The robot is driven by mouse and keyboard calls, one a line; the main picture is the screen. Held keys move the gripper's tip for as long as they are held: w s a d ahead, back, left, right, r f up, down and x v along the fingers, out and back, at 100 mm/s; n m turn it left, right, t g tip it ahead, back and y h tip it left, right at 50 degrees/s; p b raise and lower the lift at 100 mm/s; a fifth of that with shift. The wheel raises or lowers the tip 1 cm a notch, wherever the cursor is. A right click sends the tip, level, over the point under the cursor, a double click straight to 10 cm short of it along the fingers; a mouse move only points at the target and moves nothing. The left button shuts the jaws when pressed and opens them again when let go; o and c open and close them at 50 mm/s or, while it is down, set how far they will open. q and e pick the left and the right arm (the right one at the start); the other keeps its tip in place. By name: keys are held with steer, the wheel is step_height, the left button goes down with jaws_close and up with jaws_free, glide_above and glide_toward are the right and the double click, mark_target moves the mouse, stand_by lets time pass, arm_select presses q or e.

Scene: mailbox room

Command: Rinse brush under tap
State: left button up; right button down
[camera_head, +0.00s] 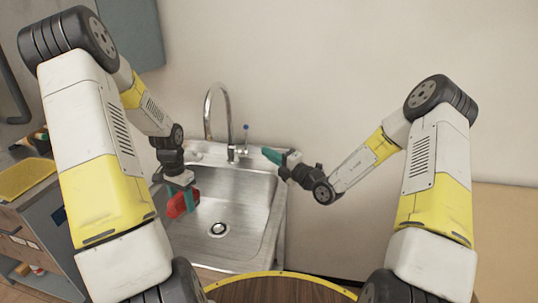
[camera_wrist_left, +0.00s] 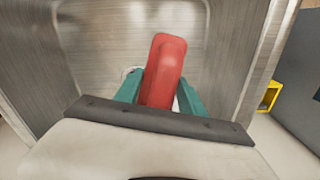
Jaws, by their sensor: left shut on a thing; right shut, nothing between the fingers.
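A red brush (camera_head: 182,204) is held in my left gripper (camera_head: 181,197) above the left part of the metal sink (camera_head: 262,190). In the left wrist view the brush (camera_wrist_left: 164,72) shows as a red block between the teal fingers (camera_wrist_left: 158,95), with the sink basin behind it. Its bristles cannot be made out. The curved chrome tap (camera_head: 217,90) stands at the back of the sink, behind and to the right of the brush. My right gripper (camera_head: 270,154) is shut and empty, near the tap's blue-tipped lever (camera_head: 246,127). I cannot tell whether it touches the lever. No water stream is visible.
The sink drain (camera_head: 219,229) lies in the basin floor. A grey cart (camera_head: 40,228) with a yellow tray (camera_head: 24,178) stands at the left. A plain wall (camera_head: 330,60) is behind the sink. A brown round surface with a yellow rim (camera_head: 280,288) is at the bottom.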

stand_by(0.5)
arm_select(q)
steer(key=s+a+r, duration=0.2)
steer(key=a+r, duration=0.2)
steer(key=shift+s, duration=0.35)
steer(key=shift+a, duration=0.1)
stand_by(1.1)
